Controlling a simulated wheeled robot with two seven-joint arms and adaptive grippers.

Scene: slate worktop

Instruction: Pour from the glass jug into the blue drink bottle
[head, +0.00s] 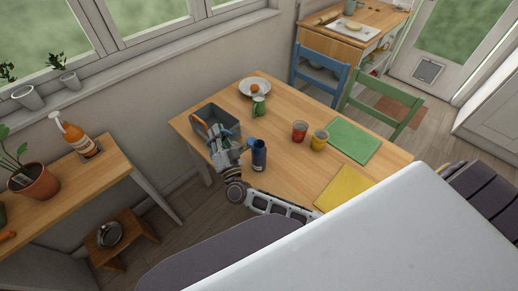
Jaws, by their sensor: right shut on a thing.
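The blue drink bottle (259,155) stands upright on the wooden table, near its left front edge. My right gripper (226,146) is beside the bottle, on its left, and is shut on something. This seems to be the glass jug, but its clear outline is hard to make out against the gripper and the grey crate behind. A small blue shape shows between gripper and bottle top; I cannot tell what it belongs to. No liquid stream can be made out. My left gripper is not in view.
A grey crate (233,120) stands behind my right gripper. A green mug (259,107), a plate (267,88) with an orange fruit, a red cup (300,131) and a yellow cup (320,140) stand farther off. Green (354,140) and yellow (342,188) mats lie right.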

